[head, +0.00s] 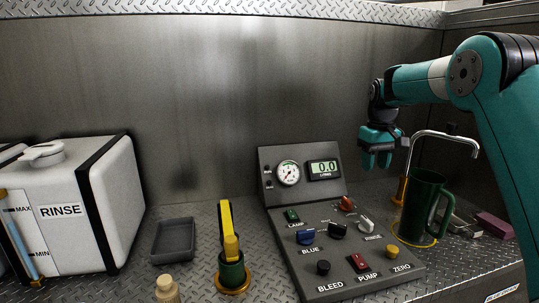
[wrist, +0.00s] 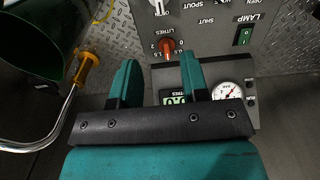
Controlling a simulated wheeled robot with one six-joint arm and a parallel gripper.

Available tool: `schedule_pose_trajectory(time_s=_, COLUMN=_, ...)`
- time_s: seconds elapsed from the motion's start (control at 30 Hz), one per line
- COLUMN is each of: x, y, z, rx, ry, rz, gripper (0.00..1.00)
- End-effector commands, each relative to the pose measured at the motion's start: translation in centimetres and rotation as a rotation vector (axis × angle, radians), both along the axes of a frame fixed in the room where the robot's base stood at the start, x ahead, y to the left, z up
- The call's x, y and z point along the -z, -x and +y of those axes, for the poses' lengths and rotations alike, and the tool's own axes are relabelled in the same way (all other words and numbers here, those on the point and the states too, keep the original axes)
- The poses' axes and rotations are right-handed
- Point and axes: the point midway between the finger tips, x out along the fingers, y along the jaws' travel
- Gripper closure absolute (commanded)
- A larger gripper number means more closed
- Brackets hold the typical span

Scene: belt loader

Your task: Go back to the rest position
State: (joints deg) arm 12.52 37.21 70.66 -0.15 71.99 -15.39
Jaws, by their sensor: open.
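My gripper (head: 376,158) is teal and hangs in the air in front of the back wall, above the right side of the control panel (head: 405,275). It is empty. In the wrist view its two fingers (wrist: 158,82) are spread apart with a clear gap, and the panel's display and dial show behind them. My gripper touches nothing that I can see.
A green mug (head: 418,208) stands on a yellow ring under a metal spout (head: 445,137), right of my gripper. A white RINSE tank (head: 70,205), a grey tray (head: 173,240) and a yellow-handled valve (head: 231,250) are to the left. The space above the tray is clear.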

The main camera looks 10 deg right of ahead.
Motion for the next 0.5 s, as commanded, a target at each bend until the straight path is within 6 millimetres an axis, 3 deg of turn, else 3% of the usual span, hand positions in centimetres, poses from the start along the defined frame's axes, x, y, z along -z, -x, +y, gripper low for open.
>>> schedule_pose_trajectory(time_s=0.13, x=-1.1, y=1.6, z=3.2, rx=-0.057, ry=-0.010, rz=-0.016, gripper=0.58)
schedule_pose_trajectory(time_s=0.27, x=-2.6, y=6.0, z=9.4, rx=-0.170, ry=-0.043, rz=-0.047, gripper=0.58)
schedule_pose_trajectory(time_s=0.37, x=-3.3, y=11.2, z=14.6, rx=-0.271, ry=-0.089, rz=-0.075, gripper=0.58)
schedule_pose_trajectory(time_s=0.5, x=-3.0, y=20.0, z=20.6, rx=-0.397, ry=-0.175, rz=-0.100, gripper=0.58)
